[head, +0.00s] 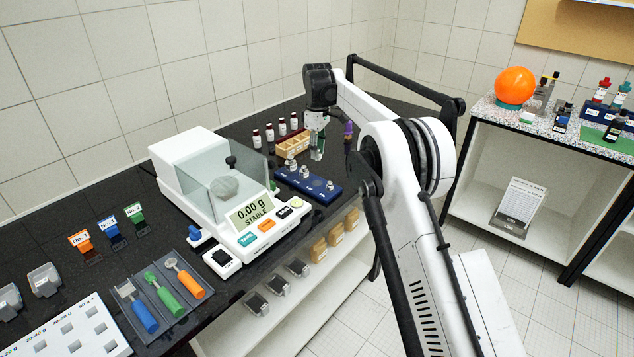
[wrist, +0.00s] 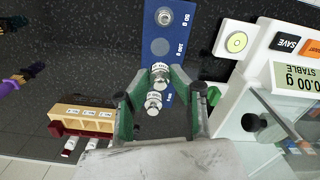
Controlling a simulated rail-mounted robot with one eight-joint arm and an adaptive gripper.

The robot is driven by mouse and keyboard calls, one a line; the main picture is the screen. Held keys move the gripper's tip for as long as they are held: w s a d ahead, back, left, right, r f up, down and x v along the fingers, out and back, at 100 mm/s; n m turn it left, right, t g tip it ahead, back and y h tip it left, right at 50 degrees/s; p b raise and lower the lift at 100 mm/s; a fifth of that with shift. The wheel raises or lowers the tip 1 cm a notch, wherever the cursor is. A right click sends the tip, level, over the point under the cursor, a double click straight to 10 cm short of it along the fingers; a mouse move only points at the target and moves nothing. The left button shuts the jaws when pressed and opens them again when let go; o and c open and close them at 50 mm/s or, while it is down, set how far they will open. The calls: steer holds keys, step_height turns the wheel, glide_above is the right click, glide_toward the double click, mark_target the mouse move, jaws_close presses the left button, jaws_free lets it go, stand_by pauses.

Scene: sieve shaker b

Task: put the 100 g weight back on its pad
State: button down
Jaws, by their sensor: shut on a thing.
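The 100 g weight (wrist: 160,72) is a small silvery knobbed cylinder between the fingertips of my gripper (wrist: 159,82) in the wrist view. My gripper is shut on it, over the blue weight board (wrist: 151,20). The empty pad with the 100 g label (wrist: 159,47) shows just above the weight in that view. I cannot tell whether the weight touches the board. In the head view my gripper (head: 316,152) points down over the blue board (head: 318,193).
Another weight (wrist: 153,102) stands close beside the held one, and a 50 g weight (wrist: 164,17) stands at the board's other end. The balance (head: 245,215) reads 0.00 g beside the board. A wooden rack (head: 292,143) and small bottles (head: 270,132) stand behind it.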

mark_target(316, 183)
steer(key=shift+a+f, duration=0.2)
steer(key=shift+f+p, duration=0.55)
steer(key=shift+f, duration=4.1)
steer(key=shift+f, duration=0.1)
steer(key=c, duration=1.5)
jaws_free()
steer(key=shift+c, duration=0.2)
